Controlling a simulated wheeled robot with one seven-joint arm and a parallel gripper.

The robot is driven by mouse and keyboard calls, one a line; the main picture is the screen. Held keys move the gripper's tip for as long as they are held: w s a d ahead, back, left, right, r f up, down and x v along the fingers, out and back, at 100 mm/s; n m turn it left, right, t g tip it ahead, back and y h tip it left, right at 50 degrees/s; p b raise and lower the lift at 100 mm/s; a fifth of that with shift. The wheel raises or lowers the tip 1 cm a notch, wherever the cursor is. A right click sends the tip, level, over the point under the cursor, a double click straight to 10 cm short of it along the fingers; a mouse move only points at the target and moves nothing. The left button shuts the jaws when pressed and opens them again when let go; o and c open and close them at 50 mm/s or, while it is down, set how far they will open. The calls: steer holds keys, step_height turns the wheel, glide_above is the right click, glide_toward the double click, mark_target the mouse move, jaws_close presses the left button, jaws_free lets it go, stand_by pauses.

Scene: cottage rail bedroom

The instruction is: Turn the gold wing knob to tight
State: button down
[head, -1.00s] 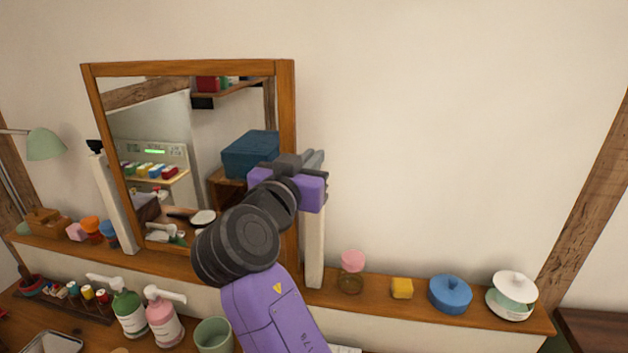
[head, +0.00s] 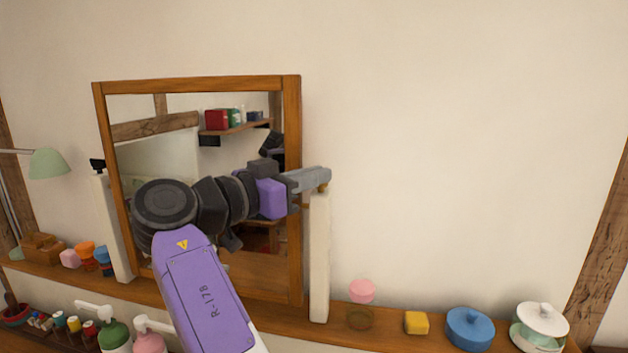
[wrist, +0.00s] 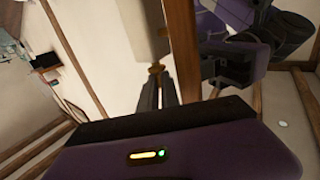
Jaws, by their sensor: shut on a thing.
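The gold wing knob (head: 325,187) sits at the top of the mirror's right white post (head: 319,255). Only a little gold shows below my fingertips; the rest is hidden. My gripper (head: 324,176) reaches in from the left, its grey fingers shut on the knob. In the wrist view, a bit of the gold knob (wrist: 155,68) shows at the ends of my gripper's dark fingers (wrist: 158,84). The wooden-framed mirror (head: 291,130) stands between two white posts, and my arm covers part of it. How tight the knob is cannot be seen.
A black knob (head: 97,164) tops the left post. On the wooden shelf (head: 385,333) stand a pink-topped jar (head: 361,291), a yellow block (head: 416,323), a blue lidded pot (head: 470,328) and a white lidded dish (head: 541,318). The wall right of the post is clear.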

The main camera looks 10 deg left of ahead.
stand_by(0.3)
steer(key=c, duration=1.6)
jaws_free()
steer(key=shift+r+p, duration=0.15)
steer(key=shift+p, duration=0.25)
